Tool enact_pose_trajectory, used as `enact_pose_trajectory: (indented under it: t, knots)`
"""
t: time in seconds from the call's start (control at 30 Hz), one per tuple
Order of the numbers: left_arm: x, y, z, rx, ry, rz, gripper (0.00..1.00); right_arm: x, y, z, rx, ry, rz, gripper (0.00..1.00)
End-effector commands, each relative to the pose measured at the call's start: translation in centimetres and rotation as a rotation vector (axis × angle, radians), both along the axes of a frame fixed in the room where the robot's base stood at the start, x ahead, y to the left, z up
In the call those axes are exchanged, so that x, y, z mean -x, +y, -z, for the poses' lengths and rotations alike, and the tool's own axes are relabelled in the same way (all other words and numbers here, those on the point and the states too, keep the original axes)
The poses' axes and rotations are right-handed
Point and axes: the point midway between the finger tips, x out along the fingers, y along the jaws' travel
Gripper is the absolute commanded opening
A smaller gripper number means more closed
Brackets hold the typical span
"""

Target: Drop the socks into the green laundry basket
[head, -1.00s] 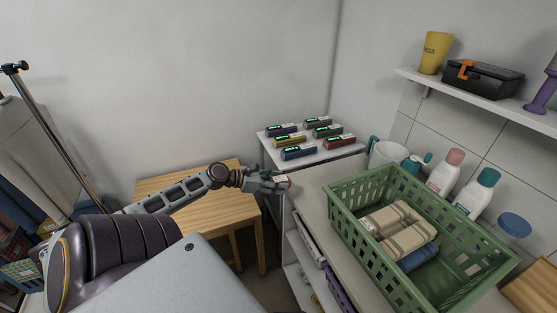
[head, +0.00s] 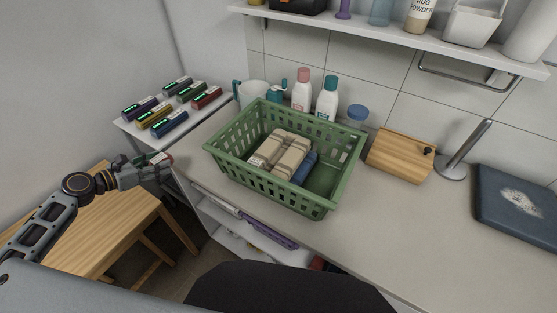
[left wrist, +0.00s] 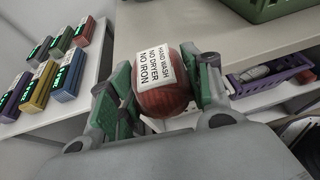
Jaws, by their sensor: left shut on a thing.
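My left gripper (head: 152,168) is shut on a rounded red bundle (left wrist: 163,100), which looks like rolled socks. Its white label reads "HAND WASH NO DRYER NO IRON" in the left wrist view. The gripper is at the left end of the counter, left of the green laundry basket (head: 228,168) and apart from it. The basket stands on the counter and holds beige checked folded cloths (head: 283,155) and a blue roll (head: 304,168). A corner of the basket shows in the left wrist view (left wrist: 262,8). My right gripper is out of view.
Several coloured boxes with green displays (head: 190,92) lie on a white unit (head: 128,125) behind the gripper. A jug (head: 252,92) and bottles (head: 326,97) stand behind the basket. A wooden box (head: 400,157) is to its right. A wooden table (head: 110,235) is below the arm.

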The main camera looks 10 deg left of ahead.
Motion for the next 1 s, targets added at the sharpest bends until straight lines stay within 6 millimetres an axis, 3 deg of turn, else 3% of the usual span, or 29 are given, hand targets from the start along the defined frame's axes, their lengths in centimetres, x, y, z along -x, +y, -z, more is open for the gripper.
enact_pose_trajectory:
  t: [0.67,0.87,1.0]
  knots:
    - [-0.2,0.0,-0.3,0.0,-0.001,0.0,0.25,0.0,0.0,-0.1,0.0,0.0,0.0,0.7]
    - [-1.3,0.0,-2.3,-0.003,-0.003,0.003,0.25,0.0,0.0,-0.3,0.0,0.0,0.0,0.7]
    - [-2.7,-0.1,-4.7,-0.004,-0.003,0.004,0.25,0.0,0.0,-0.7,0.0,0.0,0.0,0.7]
